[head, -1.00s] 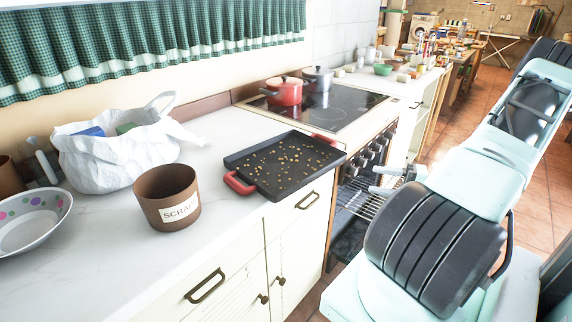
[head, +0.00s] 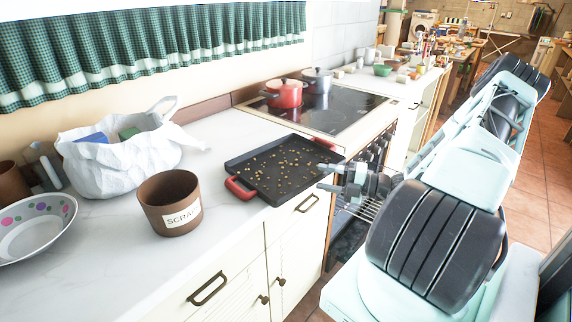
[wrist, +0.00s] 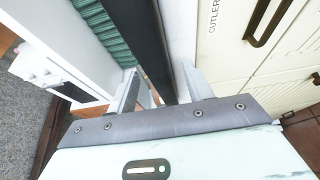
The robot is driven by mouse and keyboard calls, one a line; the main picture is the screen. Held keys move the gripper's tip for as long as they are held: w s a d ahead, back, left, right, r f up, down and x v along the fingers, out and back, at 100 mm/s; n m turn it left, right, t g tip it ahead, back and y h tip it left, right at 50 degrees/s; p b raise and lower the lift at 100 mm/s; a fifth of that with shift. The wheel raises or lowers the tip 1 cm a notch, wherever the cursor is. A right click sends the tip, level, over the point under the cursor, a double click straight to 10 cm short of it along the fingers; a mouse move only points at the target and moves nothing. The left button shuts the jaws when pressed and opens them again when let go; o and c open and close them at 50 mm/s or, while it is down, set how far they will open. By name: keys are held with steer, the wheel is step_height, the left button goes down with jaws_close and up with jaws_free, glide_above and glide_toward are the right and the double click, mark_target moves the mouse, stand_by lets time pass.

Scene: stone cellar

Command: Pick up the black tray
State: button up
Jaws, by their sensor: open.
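The black tray (head: 268,190) lies flat on the white counter, with small brown bits scattered over it. One red handle (head: 240,187) shows at its near left end, and part of another shows at the far right end. My gripper (head: 326,177) is open just off the tray's right, front side, with its fingertips pointing toward it. In the wrist view, my open gripper (wrist: 160,92) has a dark band, apparently the tray's edge (wrist: 146,40), between its two fingers. I cannot tell whether either finger touches it.
A brown pot labelled SCRAP (head: 170,205) stands left of the tray. A white bag (head: 120,165) and a spotted bowl (head: 35,225) are further left. The hob (head: 320,110) with a red pot (head: 285,93) lies beyond. Drawers (head: 205,290) front the counter.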

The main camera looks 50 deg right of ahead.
steer(key=shift+x, duration=1.3)
jaws_close()
steer(key=shift+r, duration=0.15)
